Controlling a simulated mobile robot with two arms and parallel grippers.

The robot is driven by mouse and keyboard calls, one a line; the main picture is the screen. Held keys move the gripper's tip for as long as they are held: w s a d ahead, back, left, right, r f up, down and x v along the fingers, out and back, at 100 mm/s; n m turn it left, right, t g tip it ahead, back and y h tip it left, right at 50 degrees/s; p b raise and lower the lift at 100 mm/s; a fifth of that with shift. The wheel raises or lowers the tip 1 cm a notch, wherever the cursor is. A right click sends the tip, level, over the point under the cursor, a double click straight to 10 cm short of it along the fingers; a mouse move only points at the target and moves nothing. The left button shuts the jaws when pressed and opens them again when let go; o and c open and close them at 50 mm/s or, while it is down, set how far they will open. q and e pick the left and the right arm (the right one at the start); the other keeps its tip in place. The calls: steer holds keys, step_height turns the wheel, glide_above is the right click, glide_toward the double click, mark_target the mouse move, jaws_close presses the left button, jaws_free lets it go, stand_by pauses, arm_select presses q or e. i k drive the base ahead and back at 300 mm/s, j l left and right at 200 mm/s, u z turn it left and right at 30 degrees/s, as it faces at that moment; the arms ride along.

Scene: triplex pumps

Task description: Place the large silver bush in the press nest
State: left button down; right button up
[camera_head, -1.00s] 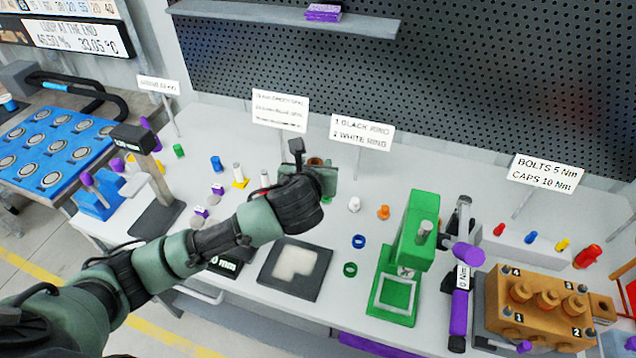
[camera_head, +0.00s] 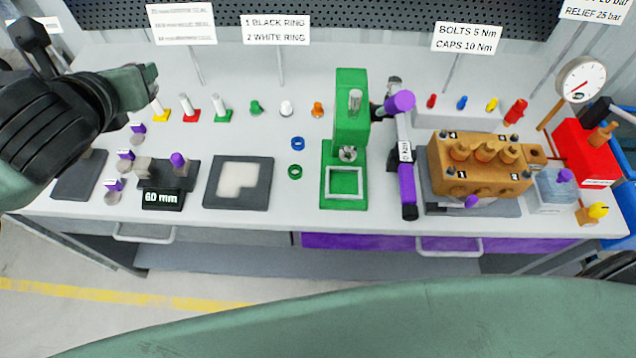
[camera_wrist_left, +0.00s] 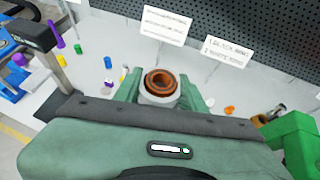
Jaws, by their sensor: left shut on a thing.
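The large silver bush (camera_wrist_left: 160,99) shows in the left wrist view between my left fingers, a pale ring with copper-brown rings inside its opening. My left gripper (camera_wrist_left: 161,92) is shut on it. In the head view my left gripper (camera_head: 148,84) is at the upper left, raised above the bench; the bush is hidden there. The green press (camera_head: 351,110) stands mid-bench, well to the right of this gripper. Its nest (camera_head: 345,190) is at the press base, with a pale square frame and no bush visible in it. My right gripper is not in view.
A grey tray (camera_head: 262,199) with a pale insert lies left of the press. Blue (camera_head: 298,143) and green (camera_head: 295,171) rings lie between them. Several small coloured parts stand behind. A purple-handled tool (camera_head: 407,180) and the orange pump block (camera_head: 480,180) are right of the press.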

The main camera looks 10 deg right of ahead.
mark_target(343, 183)
steer(key=l+u, duration=0.1)
steer(key=u, duration=0.35)
steer(key=k+u, duration=0.15)
steer(key=u, duration=0.25)
steer(key=k+u, duration=0.1)
steer(key=u, duration=0.35)
steer(key=k+u, duration=0.1)
steer(key=u, duration=0.35)
steer(key=k+l+u, duration=0.1)
steer(key=k+u, duration=0.5)
steer(key=k+z, duration=0.15)
steer(key=z, duration=0.2)
steer(key=k+l+z, duration=0.1)
steer(key=z, duration=0.6)
steer(key=k+l+z, duration=0.1)
steer(key=z, duration=0.3)
steer(key=l+z, duration=0.1)
steer(key=z, duration=0.3)
steer(key=k+l+z, duration=0.1)
steer(key=z, duration=0.3)
steer(key=l+z, duration=0.1)
steer(key=z, duration=0.3)
